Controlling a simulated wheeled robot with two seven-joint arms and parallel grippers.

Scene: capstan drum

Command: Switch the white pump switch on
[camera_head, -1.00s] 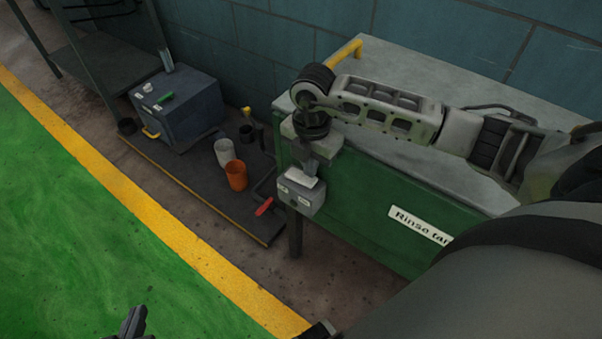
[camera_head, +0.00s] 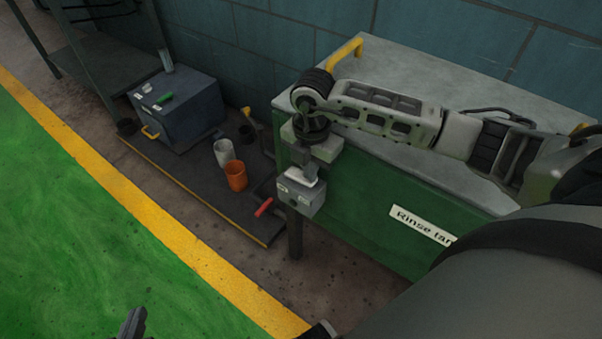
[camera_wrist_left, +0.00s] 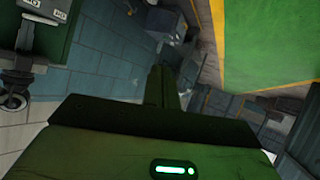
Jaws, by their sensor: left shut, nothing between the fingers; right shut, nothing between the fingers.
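The white pump switch (camera_head: 302,178) is a small white piece on top of a grey box (camera_head: 302,199) on a dark post, in front of the green tank. My right gripper (camera_head: 309,169) is shut and empty, pointing down right at the white switch. Its fingertips partly cover the switch, so I cannot tell whether they touch it or which way it is tipped. My left gripper (camera_head: 133,322) is at the bottom edge of the head view, far from the box. It is shut and empty, and its closed fingers show in the left wrist view (camera_wrist_left: 160,88).
The green rinse tank (camera_head: 365,217) with its grey top stands behind the box. Left of it, a low dark platform (camera_head: 205,187) carries an orange cup (camera_head: 236,176), a white cup (camera_head: 224,153), a red handle (camera_head: 263,207) and a blue-grey box (camera_head: 185,113). The green floor is clear.

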